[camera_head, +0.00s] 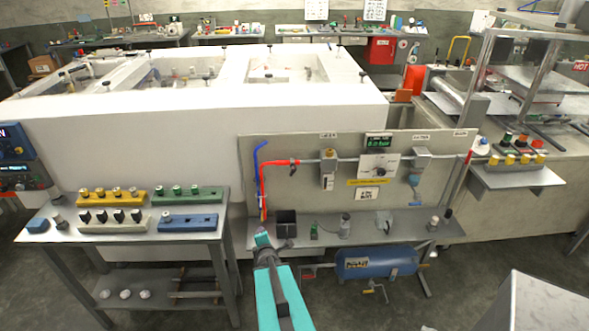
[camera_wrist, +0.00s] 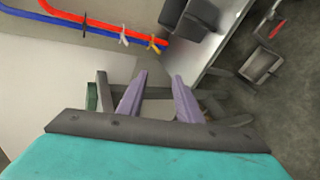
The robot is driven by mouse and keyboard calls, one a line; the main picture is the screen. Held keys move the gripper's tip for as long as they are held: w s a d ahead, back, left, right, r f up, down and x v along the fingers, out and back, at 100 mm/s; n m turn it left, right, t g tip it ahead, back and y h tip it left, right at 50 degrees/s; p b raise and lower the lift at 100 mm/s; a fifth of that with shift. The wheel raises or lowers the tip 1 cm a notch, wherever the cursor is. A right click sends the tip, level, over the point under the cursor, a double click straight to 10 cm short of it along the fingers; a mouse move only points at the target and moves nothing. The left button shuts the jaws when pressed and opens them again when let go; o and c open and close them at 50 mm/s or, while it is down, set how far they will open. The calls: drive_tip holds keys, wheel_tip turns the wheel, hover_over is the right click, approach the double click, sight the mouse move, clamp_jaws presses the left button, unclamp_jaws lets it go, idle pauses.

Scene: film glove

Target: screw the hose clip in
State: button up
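A red hose (camera_head: 261,185) and a blue hose (camera_head: 257,150) hang down the left end of the panel. In the wrist view the red hose (camera_wrist: 100,24) and blue hose (camera_wrist: 40,19) cross the upper left. Small clip-like pieces sit along them: a dark one (camera_wrist: 84,27), a pale one (camera_wrist: 123,36) and a yellow one (camera_wrist: 156,44). I cannot tell which is the task's hose clip. My gripper (camera_wrist: 159,77) is open, with nothing visible between its purple-grey fingers. It also shows in the head view (camera_head: 263,238), just below the hoses' lower ends at the bench's front edge.
A black open box (camera_head: 286,224) stands on the bench shelf beside my gripper. The panel (camera_head: 300,145) rises behind. A blue tank (camera_head: 375,262) lies under the shelf. A table with coloured blocks (camera_head: 128,238) stands left.

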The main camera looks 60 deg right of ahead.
drive_tip(key=s+d+r+n+t+h+p, duration=0.1)
drive_tip(key=s+d+r+n+t+h, duration=0.2)
drive_tip(key=d+r, duration=0.55)
drive_tip(key=n+h+p, duration=0.1)
drive_tip(key=n+h, duration=0.1)
drive_tip(key=n, duration=0.2)
approach(293, 170)
drive_tip(key=s+a+f, duration=0.1)
drive_tip(key=s+a, duration=0.1)
drive_tip(key=shift+s+t, duration=0.2)
drive_tip(key=shift+t, duration=0.2)
drive_tip(key=shift+w+d+f+b, duration=0.15)
drive_tip(key=shift+w+d+b, duration=0.1)
drive_tip(key=shift+b, duration=0.35)
drive_tip(key=b+x, duration=0.2)
drive_tip(key=b, duration=0.1)
drive_tip(key=shift+a+b, duration=0.1)
drive_tip(key=shift+b, duration=0.3)
drive_tip(key=b, duration=0.2)
drive_tip(key=shift+w+d+f+b, duration=0.1)
drive_tip(key=shift+w+d+b, duration=0.2)
drive_tip(key=shift+w+d, duration=0.1)
drive_tip(key=w+d+b, duration=0.1)
drive_tip(key=b, duration=0.5)
drive_tip(key=shift+d+m, duration=0.3)
drive_tip(key=shift+d, duration=0.05)
